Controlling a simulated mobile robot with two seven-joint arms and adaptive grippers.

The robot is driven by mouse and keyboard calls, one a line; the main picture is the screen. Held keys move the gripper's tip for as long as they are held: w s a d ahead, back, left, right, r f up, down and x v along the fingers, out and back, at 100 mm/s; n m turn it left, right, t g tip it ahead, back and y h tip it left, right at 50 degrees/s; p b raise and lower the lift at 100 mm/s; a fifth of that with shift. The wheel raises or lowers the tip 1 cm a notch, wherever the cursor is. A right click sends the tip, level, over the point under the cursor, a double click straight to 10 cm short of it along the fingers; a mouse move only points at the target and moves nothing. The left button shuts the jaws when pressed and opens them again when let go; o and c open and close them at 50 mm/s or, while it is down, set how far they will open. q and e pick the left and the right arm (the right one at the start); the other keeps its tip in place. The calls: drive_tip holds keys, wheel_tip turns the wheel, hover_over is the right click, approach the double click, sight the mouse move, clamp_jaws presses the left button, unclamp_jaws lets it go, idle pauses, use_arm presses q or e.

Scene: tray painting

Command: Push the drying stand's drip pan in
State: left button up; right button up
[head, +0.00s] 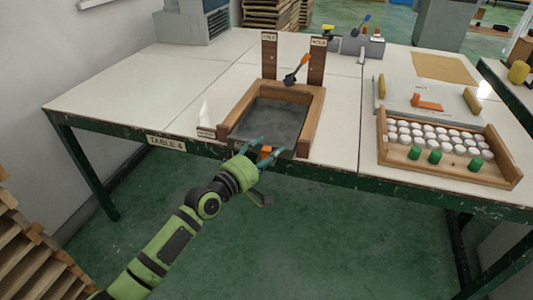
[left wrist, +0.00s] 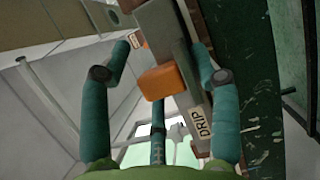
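The drying stand is a wooden frame (head: 312,125) with two labelled uprights at the table's front edge. The dark grey drip pan (head: 270,118) lies inside it, with its front edge at the stand's open front side. An orange handle (head: 265,149) is on the pan's front; the left wrist view shows this handle (left wrist: 162,82) beside a DRIP label (left wrist: 201,122). My left gripper (head: 272,144) is at the pan's front with its fingers spread on either side of the handle. A gap shows between fingers and handle. My right gripper is not in view.
A dark brush-like tool (head: 297,70) leans at the stand's back. A wooden tray of white and green pieces (head: 450,168) stands at the right. The white table (head: 120,85) is clear at the left.

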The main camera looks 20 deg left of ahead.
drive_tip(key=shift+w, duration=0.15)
use_arm(q)
drive_tip(key=shift+f, duration=0.1)
drive_tip(key=v, duration=1.2)
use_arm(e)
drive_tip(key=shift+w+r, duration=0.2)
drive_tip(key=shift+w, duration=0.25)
